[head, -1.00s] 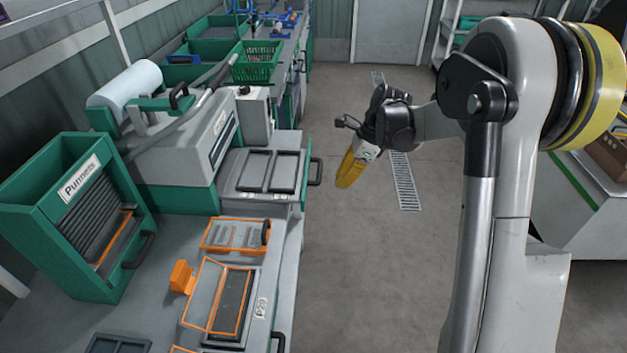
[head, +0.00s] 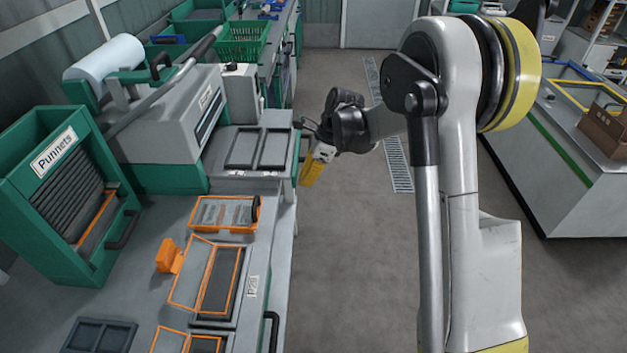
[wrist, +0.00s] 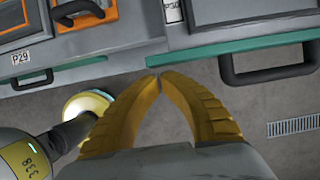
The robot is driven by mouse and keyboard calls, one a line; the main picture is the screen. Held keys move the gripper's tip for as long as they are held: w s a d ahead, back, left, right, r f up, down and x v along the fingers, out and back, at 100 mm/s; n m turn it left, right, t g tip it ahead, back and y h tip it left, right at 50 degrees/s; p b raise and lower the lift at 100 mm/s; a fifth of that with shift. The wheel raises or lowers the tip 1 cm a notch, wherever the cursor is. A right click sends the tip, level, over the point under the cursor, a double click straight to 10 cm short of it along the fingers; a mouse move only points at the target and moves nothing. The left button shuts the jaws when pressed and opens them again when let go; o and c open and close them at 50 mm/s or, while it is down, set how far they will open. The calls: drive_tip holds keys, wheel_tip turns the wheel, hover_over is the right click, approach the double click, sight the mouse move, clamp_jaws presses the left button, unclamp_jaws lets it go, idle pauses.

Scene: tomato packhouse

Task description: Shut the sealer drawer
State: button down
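The sealer (head: 165,120) is a grey and green machine on the bench at the left. Its grey drawer (head: 222,184) stands out of it towards the aisle, with two dark-framed openings showing on top. In the wrist view the drawer's front edge (wrist: 210,52), with a green strip, runs across the top right, and its dark handle (wrist: 268,76) sticks out. My gripper (head: 306,182) has yellow fingers and is beside the drawer's front. In the wrist view my gripper's fingertips (wrist: 157,76) meet, empty, just before the front edge, left of the handle. Contact cannot be told.
Orange-framed trays (head: 222,213) lie on the bench nearer me, and a green Punnets dispenser (head: 60,205) stands at the left. The aisle floor (head: 345,260) is clear; a counter (head: 560,150) stands right.

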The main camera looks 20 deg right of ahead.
idle(0.3)
drive_tip(key=w+a, duration=0.2)
drive_tip(key=a, duration=0.6)
drive_tip(key=w+a+p, duration=0.1)
drive_tip(key=w+a, duration=0.2)
drive_tip(key=a, duration=0.5)
drive_tip(key=w+a+p, duration=0.1)
drive_tip(key=w+a, duration=0.2)
drive_tip(key=a, duration=0.5)
drive_tip(key=shift+a, duration=0.2)
